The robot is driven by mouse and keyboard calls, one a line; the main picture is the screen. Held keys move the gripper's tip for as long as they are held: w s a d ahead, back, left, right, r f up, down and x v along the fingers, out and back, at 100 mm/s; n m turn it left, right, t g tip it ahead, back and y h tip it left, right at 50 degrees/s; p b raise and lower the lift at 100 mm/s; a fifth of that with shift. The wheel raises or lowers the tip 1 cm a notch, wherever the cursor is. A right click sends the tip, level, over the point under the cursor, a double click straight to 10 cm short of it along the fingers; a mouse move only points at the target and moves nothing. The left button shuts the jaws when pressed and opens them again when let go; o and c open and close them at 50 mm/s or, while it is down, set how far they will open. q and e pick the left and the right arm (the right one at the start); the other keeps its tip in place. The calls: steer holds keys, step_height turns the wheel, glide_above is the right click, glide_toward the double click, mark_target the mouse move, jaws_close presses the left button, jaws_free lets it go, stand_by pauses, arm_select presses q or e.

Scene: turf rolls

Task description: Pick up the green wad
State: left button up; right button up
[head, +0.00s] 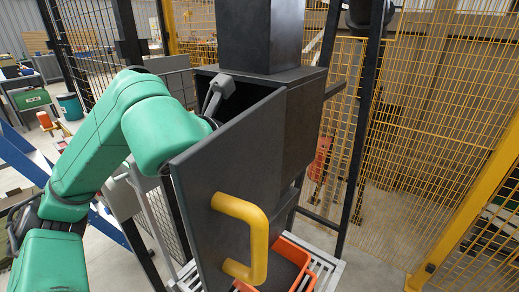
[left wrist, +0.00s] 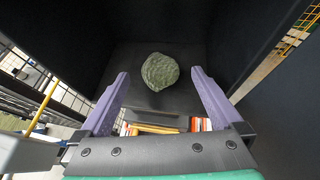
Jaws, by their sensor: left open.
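The green wad (left wrist: 160,71) shows in the left wrist view, a rounded, rough, dull-green lump on the dark floor inside a black cabinet. My left gripper (left wrist: 158,82) is open, its two purple fingers pointing toward the wad, one on each side of the line to it. The wad lies a little beyond the fingertips, apart from them. In the head view my green left arm (head: 150,125) reaches behind the open cabinet door (head: 222,170); the gripper's fingers and the wad are hidden there. My right gripper is not in view.
The dark door with a yellow handle (head: 262,240) stands open in front of the cabinet (head: 305,125). An orange bin (head: 290,252) sits below on a slatted rack. Yellow mesh fencing (head: 430,130) stands at right. Cabinet walls close in on both sides of the gripper.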

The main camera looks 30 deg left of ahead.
arm_select(q)
steer(key=x, duration=0.4)
steer(key=shift+r+p, duration=0.15)
steer(key=shift+p, duration=0.2)
steer(key=p+x, duration=0.1)
steer(key=x, duration=0.1)
steer(key=p+x, duration=0.1)
steer(key=x, duration=0.1)
steer(key=shift+w+a+r+p, duration=0.1)
steer(key=shift+a+p, duration=0.15)
steer(key=shift+p, duration=0.05)
steer(key=shift+w+f, duration=0.4)
steer(key=shift+f, duration=0.05)
steer(key=c, duration=1.4)
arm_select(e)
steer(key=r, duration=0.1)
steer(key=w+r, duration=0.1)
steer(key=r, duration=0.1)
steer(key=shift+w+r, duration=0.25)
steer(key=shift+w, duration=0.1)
arm_select(q)
steer(key=shift+c, duration=0.2)
